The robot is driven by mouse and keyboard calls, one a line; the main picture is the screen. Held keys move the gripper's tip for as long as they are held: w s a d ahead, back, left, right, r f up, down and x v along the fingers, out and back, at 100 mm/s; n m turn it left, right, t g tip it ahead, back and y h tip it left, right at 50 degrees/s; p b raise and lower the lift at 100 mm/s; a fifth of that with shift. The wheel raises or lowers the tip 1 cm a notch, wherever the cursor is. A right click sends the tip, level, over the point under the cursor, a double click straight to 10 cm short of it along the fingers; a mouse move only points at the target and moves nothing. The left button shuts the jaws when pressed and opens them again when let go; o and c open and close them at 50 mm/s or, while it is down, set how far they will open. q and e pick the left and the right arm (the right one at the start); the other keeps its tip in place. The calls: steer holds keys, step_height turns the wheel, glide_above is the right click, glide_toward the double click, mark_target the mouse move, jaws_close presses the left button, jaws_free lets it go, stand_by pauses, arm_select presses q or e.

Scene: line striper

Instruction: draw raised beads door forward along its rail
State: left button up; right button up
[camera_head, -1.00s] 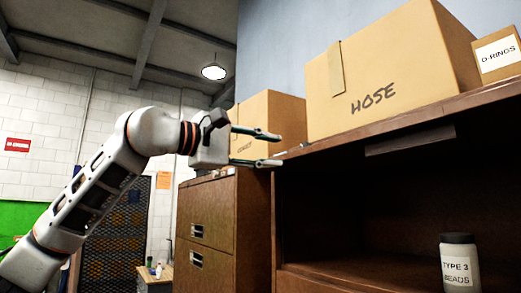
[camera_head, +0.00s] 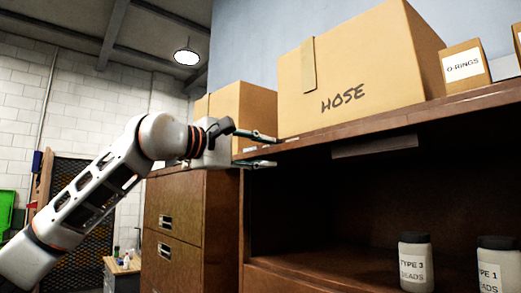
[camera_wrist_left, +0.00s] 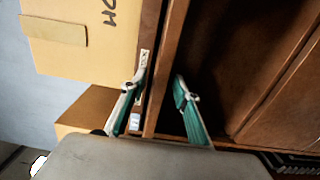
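The raised beads door (camera_head: 375,145) appears as a thin brown slab edge tucked under the top of the open brown cabinet bay, its front edge just below the top board. My left gripper (camera_head: 275,150) is open at the bay's upper left corner, left of the door's visible edge. In the left wrist view the two green-padded fingers (camera_wrist_left: 157,90) are apart, with a brown cabinet edge (camera_wrist_left: 165,75) showing between them. I cannot tell whether they touch it. Most of the door and its rail are hidden in the dark bay. My right gripper is in neither view.
A HOSE box (camera_head: 350,75), an O-RINGS box (camera_head: 464,65) and another carton (camera_head: 240,105) stand on top. Jars marked TYPE 3 (camera_head: 415,262) and TYPE 1 (camera_head: 497,265) stand inside the bay. A drawer cabinet (camera_head: 185,220) adjoins on the left.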

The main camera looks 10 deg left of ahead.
arm_select(q)
jaws_close()
steer(key=shift+s+a, duration=0.1)
steer(key=shift+s+a+f+b, duration=0.1)
steer(key=shift+s+a+b, duration=0.2)
steer(key=shift+s, duration=0.1)
steer(key=shift+b+v, duration=0.45)
steer(key=shift+v, duration=2.5)
steer(key=shift+a+r, duration=0.1)
steer(key=shift+r, duration=0.1)
